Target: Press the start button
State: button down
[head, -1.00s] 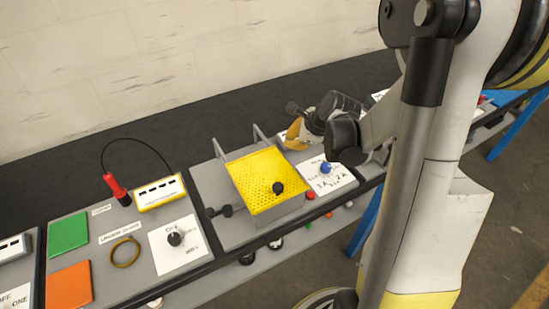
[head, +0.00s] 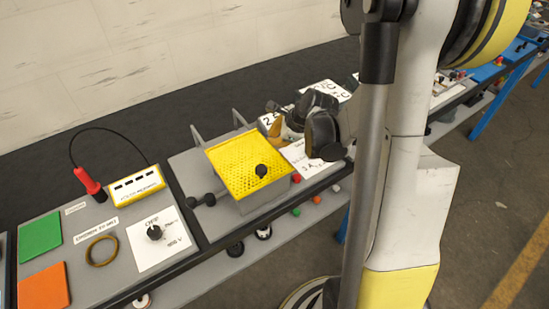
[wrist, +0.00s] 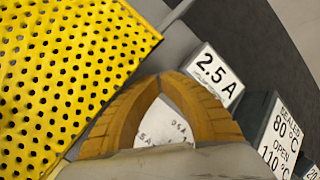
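A small green button (head: 296,211) and an orange-red button (head: 317,199) show low at the front of the middle station. A red button (head: 296,178) sits above them. I cannot read any label that marks one as start. My gripper (head: 277,128) is over the station, behind and right of the yellow perforated cover (head: 247,166), away from these buttons. In the wrist view the tan fingers (wrist: 159,79) meet at their tips, with nothing held. A white plate shows between them. No button shows in the wrist view.
A 2.5 A sign (wrist: 214,74) and a temperature sign (wrist: 280,137) stand to the right in the wrist view. A red-handled tool (head: 88,184) is on the left station.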

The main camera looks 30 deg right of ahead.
jog(key=shift+f+b, duration=0.7)
jog(key=shift+f, duration=0.5)
dwell(0.5)
jog(key=shift+f+b, duration=0.4)
jog(key=shift+b, duration=0.05)
jog(key=shift+f+b, duration=0.5)
dwell(0.5)
jog(key=shift+r, duration=0.15)
jog(key=shift+r+p, duration=0.7)
jog(key=shift+r, duration=0.1)
jog(key=shift+r+p, duration=1.9)
jog(key=shift+r, duration=0.65)
